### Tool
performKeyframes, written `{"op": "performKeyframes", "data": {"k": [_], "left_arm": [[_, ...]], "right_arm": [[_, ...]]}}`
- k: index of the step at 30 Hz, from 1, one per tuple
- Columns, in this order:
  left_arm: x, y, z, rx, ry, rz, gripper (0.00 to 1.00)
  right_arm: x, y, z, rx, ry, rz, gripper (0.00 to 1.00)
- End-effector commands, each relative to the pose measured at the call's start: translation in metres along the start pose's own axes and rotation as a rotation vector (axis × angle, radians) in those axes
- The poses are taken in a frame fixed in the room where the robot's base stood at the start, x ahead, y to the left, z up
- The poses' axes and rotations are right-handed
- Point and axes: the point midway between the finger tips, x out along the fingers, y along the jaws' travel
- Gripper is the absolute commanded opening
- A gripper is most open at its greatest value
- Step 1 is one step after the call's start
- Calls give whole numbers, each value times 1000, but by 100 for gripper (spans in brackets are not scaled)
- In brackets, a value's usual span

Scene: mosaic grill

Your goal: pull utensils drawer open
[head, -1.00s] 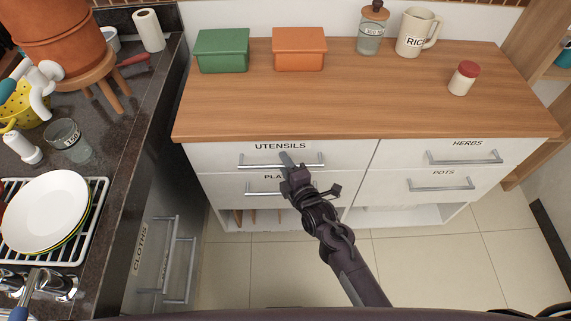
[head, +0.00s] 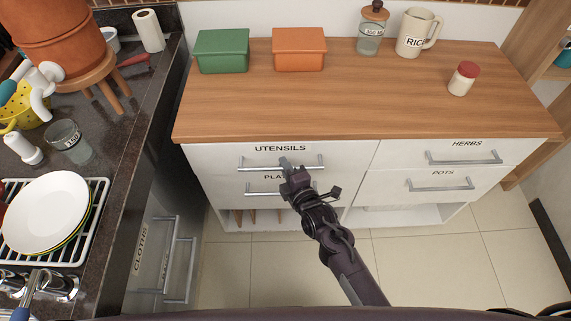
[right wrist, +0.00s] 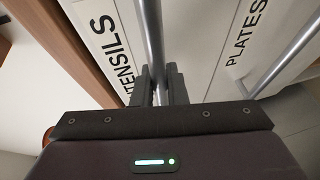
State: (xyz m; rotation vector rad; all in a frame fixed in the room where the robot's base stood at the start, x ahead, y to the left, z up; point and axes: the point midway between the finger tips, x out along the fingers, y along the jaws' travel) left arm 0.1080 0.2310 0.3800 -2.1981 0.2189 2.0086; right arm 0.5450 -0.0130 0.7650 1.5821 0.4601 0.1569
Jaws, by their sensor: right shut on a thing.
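The white utensils drawer (head: 215,156) is at the top left of the cabinet, under the wooden top. In the right wrist view the handle (right wrist: 150,30) passes between the fingers of the right gripper (right wrist: 158,88), beside the partly hidden label (right wrist: 110,40). My left gripper is not in view.
The plates drawer (head: 225,186) lies just below, its label partly covered. Herbs (head: 400,155) and pots (head: 400,185) drawers are at the right. A dark counter (head: 140,110) with a dish rack (head: 98,200) stands at the left. Tiled floor (head: 430,260) in front is free.

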Motion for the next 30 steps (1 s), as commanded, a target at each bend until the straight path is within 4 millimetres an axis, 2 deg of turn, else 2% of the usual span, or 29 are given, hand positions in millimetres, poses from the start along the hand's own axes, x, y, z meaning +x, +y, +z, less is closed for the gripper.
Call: {"op": "performKeyframes", "data": {"k": [8,18,30], "left_arm": [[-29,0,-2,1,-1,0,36],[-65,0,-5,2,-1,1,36],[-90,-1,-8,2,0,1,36]], "right_arm": [[-48,-8,-20,0,2,-12,0],[-134,-27,-55,0,3,-12,0],[-230,-48,-95,1,2,-9,0]]}}
